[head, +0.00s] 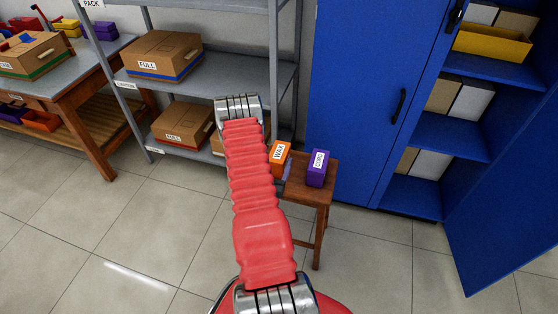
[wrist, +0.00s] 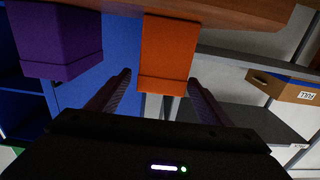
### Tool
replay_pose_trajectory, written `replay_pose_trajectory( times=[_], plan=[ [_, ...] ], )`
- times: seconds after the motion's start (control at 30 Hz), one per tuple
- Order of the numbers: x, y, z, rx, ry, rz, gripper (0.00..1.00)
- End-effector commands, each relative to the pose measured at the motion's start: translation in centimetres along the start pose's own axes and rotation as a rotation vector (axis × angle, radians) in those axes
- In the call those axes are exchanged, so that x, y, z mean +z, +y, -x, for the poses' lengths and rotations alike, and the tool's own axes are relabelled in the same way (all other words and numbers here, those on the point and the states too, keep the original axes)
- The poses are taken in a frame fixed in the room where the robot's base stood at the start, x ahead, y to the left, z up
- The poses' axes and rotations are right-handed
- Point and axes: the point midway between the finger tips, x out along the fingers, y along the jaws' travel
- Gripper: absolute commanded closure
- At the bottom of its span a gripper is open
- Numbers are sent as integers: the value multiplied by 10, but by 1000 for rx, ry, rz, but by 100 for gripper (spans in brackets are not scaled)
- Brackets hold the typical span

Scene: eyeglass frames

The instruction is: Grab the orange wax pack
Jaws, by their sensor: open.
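The orange wax pack (head: 280,153), a small upright box labelled WAX, is at the left edge of a small wooden stool (head: 318,192). In the wrist view, which looks upside down, the orange pack (wrist: 168,50) sits between the lines of my two fingers. My gripper (wrist: 160,78) is open, with one finger on each side of the pack's near end. I cannot tell whether either finger touches it. In the head view my red arm hides most of my gripper.
A purple box (head: 318,168) stands on the stool just right of the orange pack; the wrist view shows it too (wrist: 58,40). A grey shelf (head: 205,80) with cardboard boxes is behind my arm. A blue cabinet (head: 355,100) with an open door stands behind the stool.

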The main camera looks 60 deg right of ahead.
Motion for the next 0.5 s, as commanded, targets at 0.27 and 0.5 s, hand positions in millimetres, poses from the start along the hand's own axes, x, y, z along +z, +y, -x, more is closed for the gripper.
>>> replay_pose_trajectory(
  times=[0.27, 0.5],
  plan=[
    [-1, -1, -25, 2, 2, -1, 27],
    [-1, -2, -50, 1, 0, -1, 27]
  ],
)
